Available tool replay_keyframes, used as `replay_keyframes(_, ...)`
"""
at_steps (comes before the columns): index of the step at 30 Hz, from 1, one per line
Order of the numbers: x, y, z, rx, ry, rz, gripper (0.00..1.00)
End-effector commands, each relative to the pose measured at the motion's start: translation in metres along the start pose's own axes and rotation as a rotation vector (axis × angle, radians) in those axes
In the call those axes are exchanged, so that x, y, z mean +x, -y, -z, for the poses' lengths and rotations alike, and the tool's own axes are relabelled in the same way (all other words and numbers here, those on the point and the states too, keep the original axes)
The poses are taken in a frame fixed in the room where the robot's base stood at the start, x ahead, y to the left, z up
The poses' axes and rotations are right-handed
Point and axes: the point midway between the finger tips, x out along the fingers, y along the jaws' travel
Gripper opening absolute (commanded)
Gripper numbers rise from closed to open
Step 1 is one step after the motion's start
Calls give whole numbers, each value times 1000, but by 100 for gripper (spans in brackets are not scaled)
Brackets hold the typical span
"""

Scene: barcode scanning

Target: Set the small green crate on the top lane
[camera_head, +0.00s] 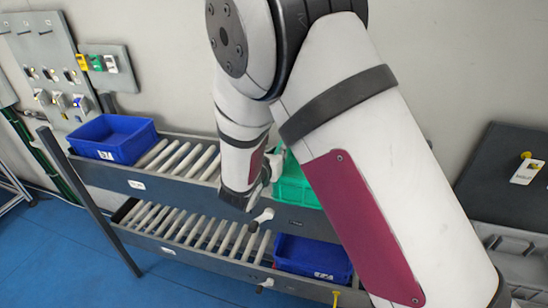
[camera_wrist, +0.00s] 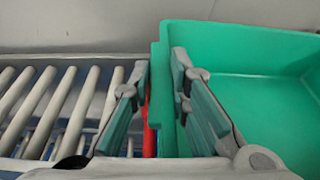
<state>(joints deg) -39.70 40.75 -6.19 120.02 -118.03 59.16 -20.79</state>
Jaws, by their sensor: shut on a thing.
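The green crate (camera_wrist: 255,95) fills the right of the wrist view, open side up and empty where I can see in. My gripper (camera_wrist: 160,68) is shut on its left wall, one finger inside and one outside. In the head view the crate (camera_head: 296,184) shows only partly behind my arm, at the right part of the top lane (camera_head: 180,158). My arm hides much of the crate and the gripper there. I cannot tell whether the crate's base touches the rollers. In the wrist view, rollers (camera_wrist: 52,108) lie left of the crate.
A blue bin (camera_head: 112,138) stands at the left end of the top lane. Another blue bin (camera_head: 312,257) sits on the lower lane at right. Bare rollers lie between the upper bin and my arm. A red strip (camera_wrist: 150,130) shows beside the crate wall.

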Motion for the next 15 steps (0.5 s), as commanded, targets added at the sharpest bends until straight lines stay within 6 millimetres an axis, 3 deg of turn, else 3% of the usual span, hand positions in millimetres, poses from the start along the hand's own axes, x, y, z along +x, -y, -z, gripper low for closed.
replay_keyframes(15, 46, 0, -12, 0, 4, 1, 0)
